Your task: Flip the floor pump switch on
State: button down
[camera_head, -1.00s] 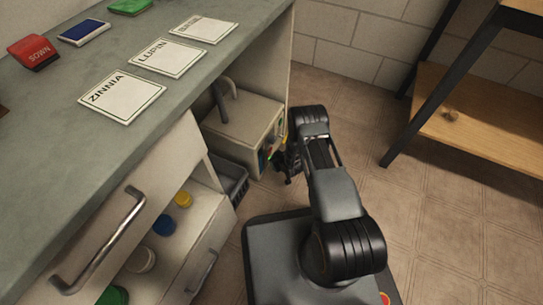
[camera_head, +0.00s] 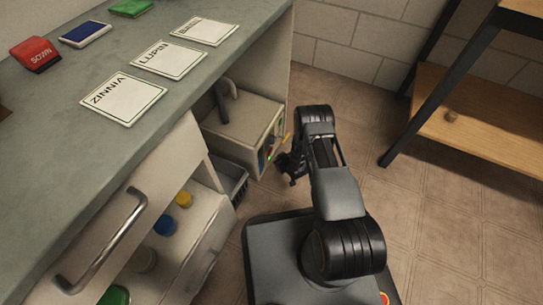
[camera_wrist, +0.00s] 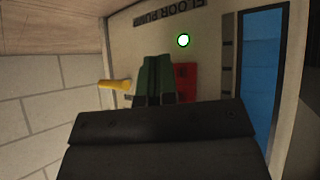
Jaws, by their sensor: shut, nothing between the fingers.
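The floor pump box (camera_head: 243,122) is a pale cabinet under the bench, with its panel facing right. In the wrist view the panel shows upside down, with a FLOOR PUMP label (camera_wrist: 168,17), a lit green lamp (camera_wrist: 183,40) and a red plate (camera_wrist: 188,84) partly hidden by my fingers. A yellow lever (camera_wrist: 114,84) sticks out to the left; it also shows in the head view (camera_head: 286,138). My gripper (camera_wrist: 154,60) is shut and empty, its greenish fingers in front of the panel. In the head view my gripper (camera_head: 284,164) is just right of the box; contact cannot be told.
A blue panel (camera_wrist: 262,70) is beside the lamp. The bench (camera_head: 150,115) bears seed cards, with an open drawer of several pots below. A dark basket (camera_head: 235,183) stands by the box. A wooden-shelf rack (camera_head: 480,120) is at right; floor between is clear.

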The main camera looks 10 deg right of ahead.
jog(key=shift+s+d+r+p, duration=0.15)
jog(key=shift+s+d+p, duration=0.1)
jog(key=shift+s+d, duration=0.5)
jog(key=shift+s+d+r+p, duration=0.1)
jog(key=shift+s+d+p, duration=0.1)
jog(key=shift+s+d, duration=0.55)
jog(key=shift+w+d, duration=0.2)
jog(key=shift+w, duration=0.05)
